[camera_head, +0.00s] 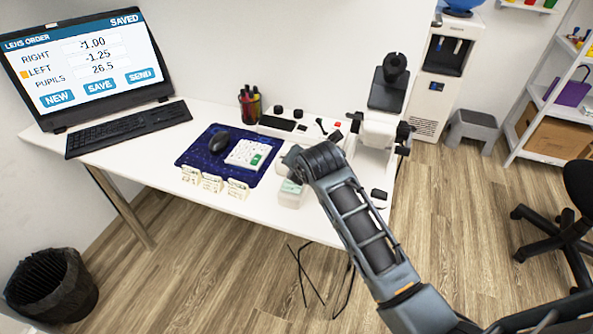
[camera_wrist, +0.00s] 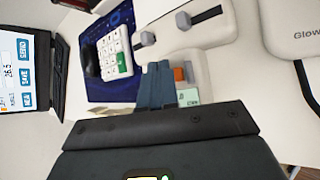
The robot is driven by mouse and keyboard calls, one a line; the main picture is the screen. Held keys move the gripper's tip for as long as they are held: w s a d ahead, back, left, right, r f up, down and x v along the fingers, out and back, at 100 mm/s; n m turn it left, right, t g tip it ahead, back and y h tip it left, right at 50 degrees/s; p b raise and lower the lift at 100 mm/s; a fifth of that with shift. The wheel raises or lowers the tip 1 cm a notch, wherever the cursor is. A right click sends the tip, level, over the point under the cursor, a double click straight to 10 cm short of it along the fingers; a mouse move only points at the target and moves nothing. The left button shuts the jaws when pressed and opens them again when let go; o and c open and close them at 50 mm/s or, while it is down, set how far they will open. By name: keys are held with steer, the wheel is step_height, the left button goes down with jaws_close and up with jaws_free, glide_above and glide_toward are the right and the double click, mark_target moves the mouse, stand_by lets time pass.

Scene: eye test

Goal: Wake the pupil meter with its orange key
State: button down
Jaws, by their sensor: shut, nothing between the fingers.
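The pupil meter is a pale device with grey sliders; its body (camera_wrist: 192,38) fills the top middle of the wrist view. Its orange key (camera_wrist: 179,74) shows just right of my fingers, above a pale green display (camera_wrist: 188,97) whose text is too small to read. My gripper (camera_wrist: 157,68) is shut and empty, its fingertips over the meter beside the key. I cannot tell whether they touch it. In the head view my gripper and wrist hide most of the meter; a pale part with a green patch (camera_head: 291,187) shows below them.
Pale blocks (camera_head: 213,184) line the front edge. Other instruments (camera_head: 378,130) stand right.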

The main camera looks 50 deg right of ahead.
steer(key=shift+r, duration=0.25)
step_height(320, 180, up, 5)
steer(key=p, duration=0.4)
steer(key=shift+p, duration=0.35)
stand_by(0.8)
steer(key=shift+s+a+f, duration=0.15)
steer(key=s+a+f+m+t+y, duration=0.3)
steer(key=s+a+m, duration=0.6)
steer(key=s+a, duration=0.7)
steer(key=s+a+r+m+t+y, duration=0.1)
steer(key=s+r+m, duration=0.4)
steer(key=s, duration=0.5)
steer(key=s+a+r+m+t+y+b, duration=0.1)
steer(key=s+a+r+m+t, duration=0.2)
steer(key=s+r, duration=0.6)
steer(key=s+a+m, duration=0.1)
steer(key=a+m, duration=0.1)
steer(key=m, duration=0.1)
steer(key=shift+r+b, duration=0.3)
steer(key=shift+r, duration=0.05)
